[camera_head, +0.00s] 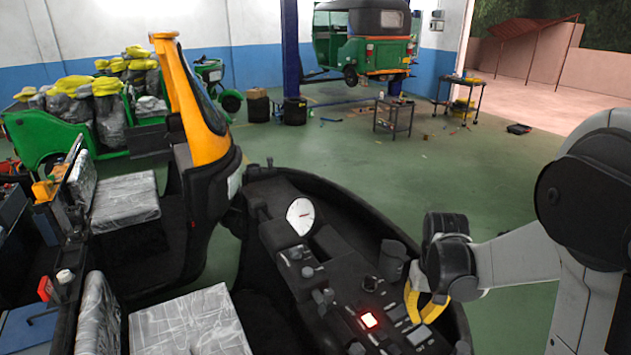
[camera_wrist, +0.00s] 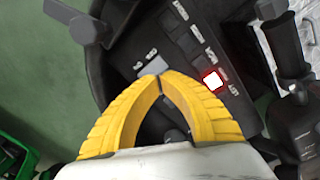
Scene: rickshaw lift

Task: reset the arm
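My gripper (camera_head: 426,309) has yellow fingers and hangs over the right part of a black control panel (camera_head: 345,290). In the wrist view my gripper (camera_wrist: 159,78) has its two fingertips meeting, with nothing seen between them. A red-lit square button (camera_head: 369,320) glows on the panel, to the left of the fingers. In the wrist view the lit button (camera_wrist: 212,81) is right of the fingertips, apart from them. A grey rocker switch (camera_wrist: 153,68) lies right at the fingertips; I cannot tell whether they touch it.
A round white gauge (camera_head: 300,216), levers and a dark cup-like knob (camera_head: 392,260) stand on the panel. A plastic-wrapped seat (camera_head: 190,325) is at lower left. A yellow-framed windshield post (camera_head: 195,105) rises at left. A green rickshaw (camera_head: 365,45) is raised behind.

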